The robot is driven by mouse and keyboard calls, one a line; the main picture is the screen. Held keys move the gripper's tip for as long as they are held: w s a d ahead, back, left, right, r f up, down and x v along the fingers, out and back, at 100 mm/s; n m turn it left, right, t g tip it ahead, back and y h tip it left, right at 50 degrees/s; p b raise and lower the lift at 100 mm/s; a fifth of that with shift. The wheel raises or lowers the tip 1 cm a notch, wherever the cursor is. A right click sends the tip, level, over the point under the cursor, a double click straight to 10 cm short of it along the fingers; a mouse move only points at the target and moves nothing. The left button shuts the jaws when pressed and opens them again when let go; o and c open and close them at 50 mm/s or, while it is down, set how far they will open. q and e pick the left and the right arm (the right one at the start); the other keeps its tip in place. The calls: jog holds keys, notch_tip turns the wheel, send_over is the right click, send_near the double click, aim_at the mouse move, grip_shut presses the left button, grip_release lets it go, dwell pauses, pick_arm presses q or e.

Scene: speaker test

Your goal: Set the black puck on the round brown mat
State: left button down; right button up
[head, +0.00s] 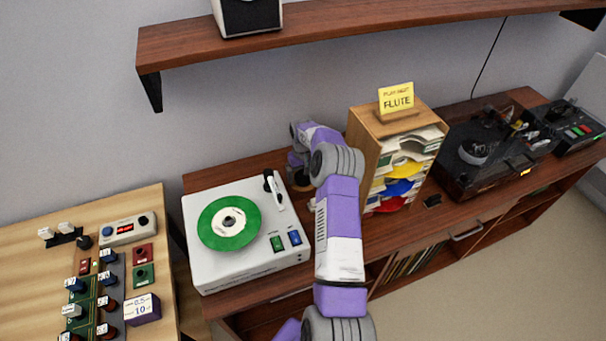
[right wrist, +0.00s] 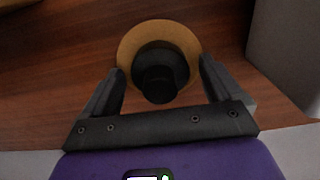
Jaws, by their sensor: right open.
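In the right wrist view the black puck (right wrist: 160,82), with a narrower knob on top, stands upright over the round brown mat (right wrist: 128,42). The mat's tan rim shows around the puck's far side and flanks, and the puck looks to rest on it. My right gripper (right wrist: 162,68) is open, with one finger on each side of the puck and a gap showing at both sides. Puck and mat cannot be made out there. My left gripper is not in view.
A white turntable (head: 200,270) with a green record stands left of my right gripper. A wooden sleeve rack (head: 362,150) with a yellow FLUTE card stands close on its right. A dark turntable (head: 470,185) is farther right. A shelf (head: 340,35) hangs above.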

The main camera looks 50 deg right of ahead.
notch_tip(320, 180, up, 12)
jog(key=p, duration=0.1)
jog(key=shift+r+p, duration=0.2)
jog(key=shift+p, duration=0.2)
jog(key=shift+f, duration=0.15)
notch_tip(320, 180, down, 12)
jog(key=shift+f+b, duration=0.25)
jog(key=shift+b, duration=0.75)
notch_tip(320, 180, up, 3)
jog(key=shift+r+p, duration=0.1)
jog(key=shift+p, duration=0.3)
jog(key=shift+r, duration=0.55)
